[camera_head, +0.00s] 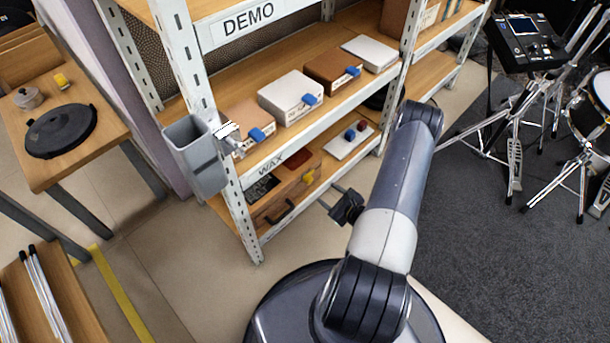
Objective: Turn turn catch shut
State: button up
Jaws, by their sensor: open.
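A wooden cabinet (283,203) with a dark handle stands on the lower shelf under the WAX label. A small yellow catch (310,178) shows on its front at the right; I cannot tell which way it is turned. Boxes on the middle shelf carry blue catches, one on a white box (285,92), one on a brown box (326,64) and one on a tan box (243,124). My gripper (331,199) is open and empty, in front of the lower shelf, to the right of the cabinet and apart from it.
A white panel (340,146) with a blue and a red knob lies on the lower shelf. A grey bin (190,150) hangs on the shelf's left post. Drums (590,125) and stands are at right. A table (95,145) is at left. The floor before the shelf is clear.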

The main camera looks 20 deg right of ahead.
aim_at(310, 181)
jog(key=b+x, duration=0.2)
jog(key=x, duration=0.8)
jog(key=shift+w+f+b, duration=0.15)
jog(key=shift+w+b, duration=0.15)
jog(key=shift+w, duration=0.05)
jog(key=shift+c, duration=0.4)
jog(key=c, duration=0.9)
